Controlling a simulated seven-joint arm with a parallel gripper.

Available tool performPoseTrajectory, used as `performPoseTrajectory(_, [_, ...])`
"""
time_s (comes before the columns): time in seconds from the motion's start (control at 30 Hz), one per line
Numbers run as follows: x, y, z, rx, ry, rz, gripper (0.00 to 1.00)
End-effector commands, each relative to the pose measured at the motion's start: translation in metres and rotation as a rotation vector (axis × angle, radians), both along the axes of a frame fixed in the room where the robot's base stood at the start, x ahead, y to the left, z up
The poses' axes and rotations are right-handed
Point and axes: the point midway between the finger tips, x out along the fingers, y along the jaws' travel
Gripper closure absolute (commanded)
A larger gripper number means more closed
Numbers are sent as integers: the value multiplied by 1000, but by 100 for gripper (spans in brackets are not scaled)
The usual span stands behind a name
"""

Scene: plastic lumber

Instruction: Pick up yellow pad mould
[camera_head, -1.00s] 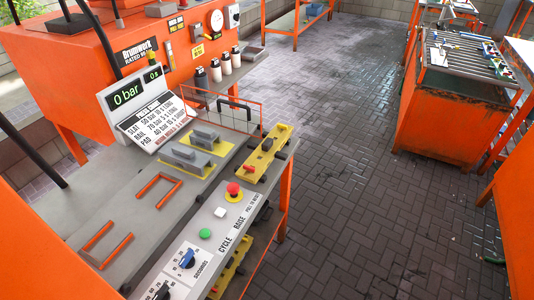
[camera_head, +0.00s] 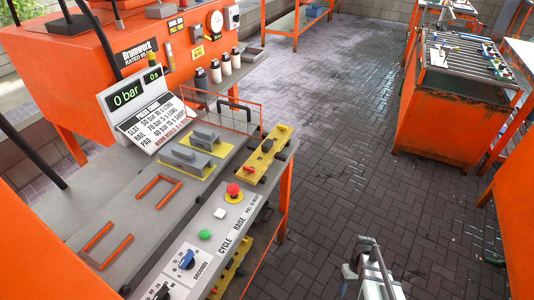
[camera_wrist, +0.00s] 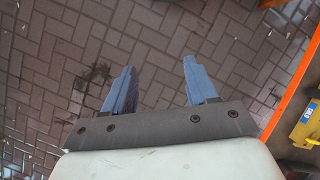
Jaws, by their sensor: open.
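Several yellow pieces show, and I cannot tell which is the pad mould. A long yellow mould (camera_head: 265,155) with dark and red parts lies on the bench's right edge. Another yellow piece (camera_head: 230,275) sits on the lower shelf, partly hidden by the bench top. A yellow piece with a blue label (camera_wrist: 308,128) is cut off at the right edge of the wrist view. My gripper (camera_wrist: 160,65) is open and empty above the brick floor, left of that piece. Part of my arm's end (camera_head: 372,272) shows low in the head view, right of the bench.
Grey blocks on yellow plates (camera_head: 196,163) stand on the grey bench beside orange handles (camera_head: 158,188). A control panel (camera_head: 207,235) runs along the bench front. An orange post (camera_wrist: 291,88) stands right of my gripper. An orange cart (camera_head: 440,120) is far right. Floor between is clear.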

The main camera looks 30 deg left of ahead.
Motion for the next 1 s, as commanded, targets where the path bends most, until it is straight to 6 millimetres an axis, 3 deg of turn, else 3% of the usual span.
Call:
performPoseTrajectory(0.03, [20,12,9,12,-16,35,43])
performPoseTrajectory(0.1, [39,25,22,25,-31,79,43])
performPoseTrajectory(0.5, [133,114,116,103,-115,341,43])
performPoseTrajectory(0.77, [178,180,193,150,-168,511,43])
performPoseTrajectory(1.0, [205,243,274,192,-214,672,43])
